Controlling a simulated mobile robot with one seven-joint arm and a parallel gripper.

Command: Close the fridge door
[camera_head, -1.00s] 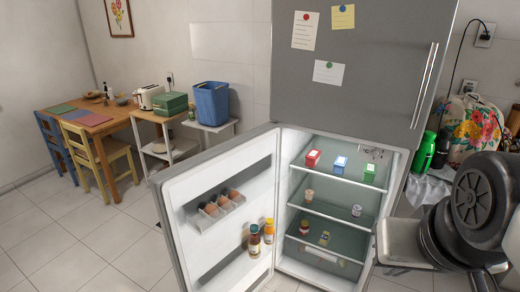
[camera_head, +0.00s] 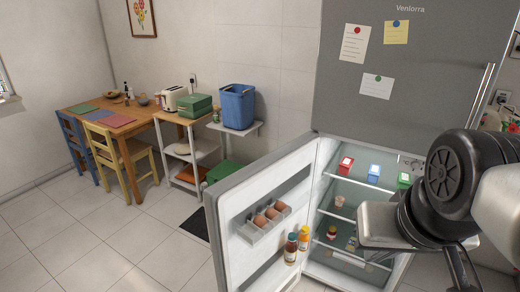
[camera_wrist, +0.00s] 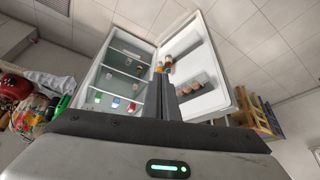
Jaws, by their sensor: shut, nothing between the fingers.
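The fridge door (camera_head: 232,232) stands wide open in the head view, swung out to the left of the lower compartment. It carries an egg rack (camera_head: 264,219) and bottles (camera_head: 297,247) on its inner side. The fridge (camera_head: 405,75) has lit shelves with small boxes and jars. My gripper (camera_wrist: 163,78) is shut and empty. In the wrist view, its fingers point toward the open fridge and overlap the inner edge of the door (camera_wrist: 215,60). I see no clear contact. In the head view, my arm hides the right part of the compartment, and the fingertips cannot be made out.
Free tiled floor (camera_head: 120,240) lies left of the door, with a dark mat (camera_head: 196,224) near it. A white shelf unit (camera_head: 188,150), a blue bin (camera_head: 238,106) and a wooden table (camera_head: 110,118) stand along the back wall.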

